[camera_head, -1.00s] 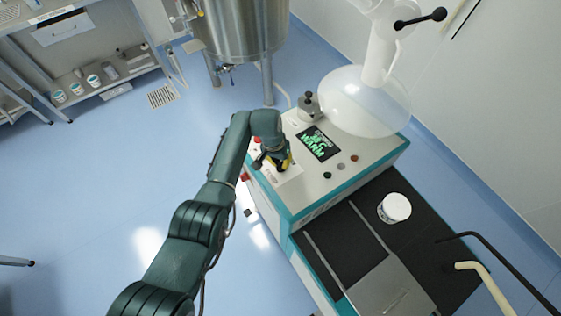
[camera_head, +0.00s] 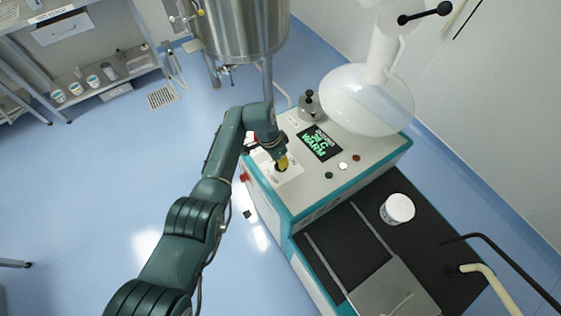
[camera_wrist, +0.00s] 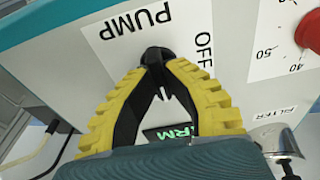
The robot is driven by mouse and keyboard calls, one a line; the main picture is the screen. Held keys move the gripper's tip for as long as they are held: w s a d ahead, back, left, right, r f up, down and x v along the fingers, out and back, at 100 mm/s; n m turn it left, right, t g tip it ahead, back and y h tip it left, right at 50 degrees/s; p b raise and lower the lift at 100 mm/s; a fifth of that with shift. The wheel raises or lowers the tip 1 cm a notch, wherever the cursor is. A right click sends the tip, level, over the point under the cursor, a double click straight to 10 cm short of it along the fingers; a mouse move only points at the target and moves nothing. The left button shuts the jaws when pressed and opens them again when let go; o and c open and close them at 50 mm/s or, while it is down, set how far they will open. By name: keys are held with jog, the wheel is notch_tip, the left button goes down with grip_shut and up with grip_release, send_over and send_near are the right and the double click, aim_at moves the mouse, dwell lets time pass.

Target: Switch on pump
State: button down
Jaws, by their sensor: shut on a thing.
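The pump switch (camera_wrist: 156,53) is a small black knob on a white label panel, with the words PUMP and OFF printed beside it in the wrist view. My gripper (camera_wrist: 158,68) has its two yellow and black ribbed fingers closed together on the knob; they cover much of it. The knob's pointer direction cannot be told. In the head view my gripper (camera_head: 282,163) reaches down onto the top left of the white and teal machine (camera_head: 310,190), and the knob is mostly hidden there.
A red knob (camera_wrist: 310,32) with a number scale sits beside the panel. A lit display (camera_head: 319,143), small buttons (camera_head: 343,166) and a glass flask (camera_head: 366,100) are on the machine. A white tub (camera_head: 397,208) stands on the dark surface in front.

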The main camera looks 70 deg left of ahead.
jog(key=shift+f, duration=0.15)
jog(key=c, duration=1.1)
grip_release()
jog(key=v, duration=1.2)
